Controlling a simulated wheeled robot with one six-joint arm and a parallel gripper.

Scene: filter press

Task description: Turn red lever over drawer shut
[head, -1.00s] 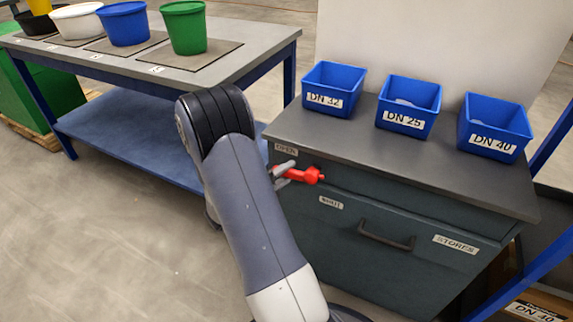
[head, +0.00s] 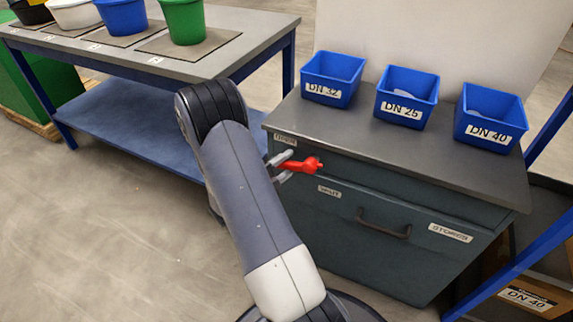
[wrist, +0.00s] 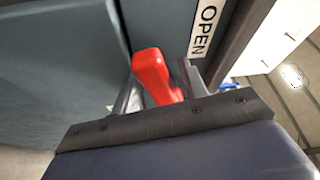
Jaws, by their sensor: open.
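The red lever (head: 304,166) sits on the upper left front of the grey drawer cabinet, between the OPEN label (head: 285,138) above and the SHUT label (head: 329,191) below. Its handle points left, roughly level. My gripper (head: 280,167) is open, with its fingers at the handle's left end. In the wrist view the lever's red handle (wrist: 152,75) stands between the two grey fingers of my gripper (wrist: 160,90). The right finger looks very close to it; I cannot tell whether it touches. The drawer (head: 385,228) with its dark handle is below the lever.
Blue bins marked DN 32 (head: 332,78), DN 25 (head: 406,97) and DN 40 (head: 490,117) stand on the cabinet top (head: 365,135). A workbench (head: 225,55) with several buckets is at the left. The floor in front of it is clear.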

